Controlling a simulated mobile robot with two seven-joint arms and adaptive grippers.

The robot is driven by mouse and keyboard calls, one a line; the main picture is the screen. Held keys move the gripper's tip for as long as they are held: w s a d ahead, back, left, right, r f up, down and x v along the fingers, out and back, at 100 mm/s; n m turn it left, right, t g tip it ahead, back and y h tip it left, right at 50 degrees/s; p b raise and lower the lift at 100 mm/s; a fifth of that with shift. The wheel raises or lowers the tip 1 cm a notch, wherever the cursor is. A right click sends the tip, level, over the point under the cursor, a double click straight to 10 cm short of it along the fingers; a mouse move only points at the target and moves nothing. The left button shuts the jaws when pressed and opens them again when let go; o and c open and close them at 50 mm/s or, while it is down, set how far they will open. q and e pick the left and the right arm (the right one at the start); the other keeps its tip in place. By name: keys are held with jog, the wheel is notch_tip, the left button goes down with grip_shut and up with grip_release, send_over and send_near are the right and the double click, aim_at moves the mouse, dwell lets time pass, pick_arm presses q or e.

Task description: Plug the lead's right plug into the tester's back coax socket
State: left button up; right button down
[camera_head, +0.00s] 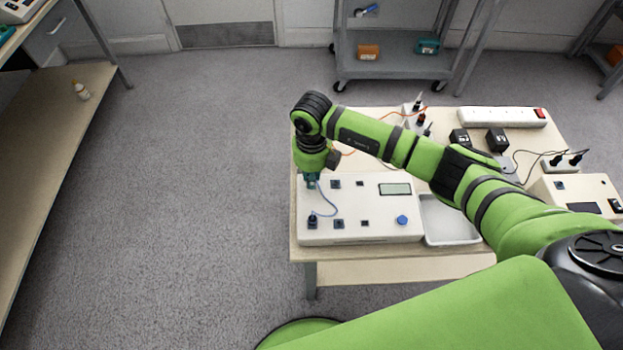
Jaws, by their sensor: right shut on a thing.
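The tester (380,207) is a white box at the table's left front, with a display (395,189), a blue knob (402,219) and several dark sockets on top. One dark plug of the lead (312,223) stands at the tester's front left. The lead's other end runs up to my right gripper (311,181), which points down over the tester's back left corner. It is shut on the lead's right plug, mostly hidden by the fingers. The back socket under it is hidden; whether the plug is seated, I cannot tell. My left gripper is out of view.
A grey tray (449,238) adjoins the tester's right side. A white power strip (500,117), black adapters (497,139) and another device (577,188) stand further right. My right arm crosses above the table.

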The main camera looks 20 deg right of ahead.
jog(key=shift+r+p, duration=1.6)
jog(key=shift+r, duration=0.8)
jog(key=shift+f, duration=0.1)
jog(key=shift+w+f+b, duration=0.2)
jog(key=shift+f+b, duration=0.25)
jog(key=shift+b, duration=0.35)
jog(key=shift+f+b, duration=1.25)
jog(key=shift+f, duration=0.2)
jog(key=shift+s+f+b, duration=0.1)
jog(key=shift+f+b, duration=0.9)
jog(key=shift+b, duration=0.2)
jog(key=shift+m+p, duration=0.7)
jog(key=shift+m, duration=1.3)
